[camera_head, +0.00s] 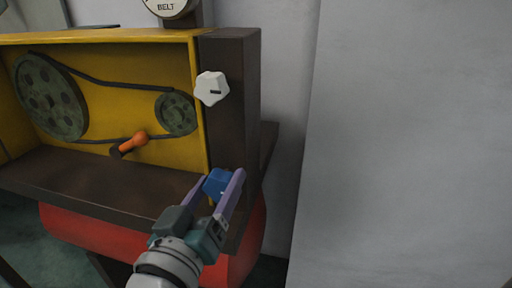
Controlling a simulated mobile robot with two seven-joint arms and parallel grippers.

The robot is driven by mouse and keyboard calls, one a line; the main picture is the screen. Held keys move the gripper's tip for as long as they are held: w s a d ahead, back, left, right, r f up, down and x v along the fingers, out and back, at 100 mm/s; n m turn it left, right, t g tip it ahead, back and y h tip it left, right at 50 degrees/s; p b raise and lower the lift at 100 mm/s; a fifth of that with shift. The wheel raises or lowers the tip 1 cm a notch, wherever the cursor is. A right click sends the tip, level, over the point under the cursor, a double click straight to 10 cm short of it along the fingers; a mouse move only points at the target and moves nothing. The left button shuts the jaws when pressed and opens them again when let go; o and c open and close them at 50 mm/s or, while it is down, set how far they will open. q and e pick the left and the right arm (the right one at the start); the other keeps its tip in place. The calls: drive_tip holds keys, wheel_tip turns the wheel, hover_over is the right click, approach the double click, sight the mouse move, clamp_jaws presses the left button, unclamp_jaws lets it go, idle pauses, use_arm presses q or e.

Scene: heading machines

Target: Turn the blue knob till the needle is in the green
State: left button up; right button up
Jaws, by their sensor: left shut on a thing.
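The blue knob (216,183) is on the lower front of the dark brown post at the machine's right end. My left gripper (219,187) reaches up from below and is shut on the blue knob, one purple finger on each side of it. The fingers hide part of the knob. A round gauge (171,6) marked BELT stands on top of the machine. It is cut off by the top edge, so its needle and any green zone are out of view. My right gripper is not in view.
A white knob (211,88) sits higher on the same post. The yellow housing (140,70) holds two green pulleys with a belt, and an orange handle (133,141) sticks out there. A red rounded body (90,232) is below. A plain grey wall (410,140) fills the right.

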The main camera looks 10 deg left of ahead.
use_arm(q)
drive_tip(key=shift+r+m, duration=0.1)
drive_tip(key=shift+m, duration=0.7)
drive_tip(key=shift+d, duration=0.1)
drive_tip(key=o, duration=1.4)
drive_tip(key=s+p, duration=0.2)
drive_tip(key=s, duration=0.8)
drive_tip(key=shift+a, duration=0.2)
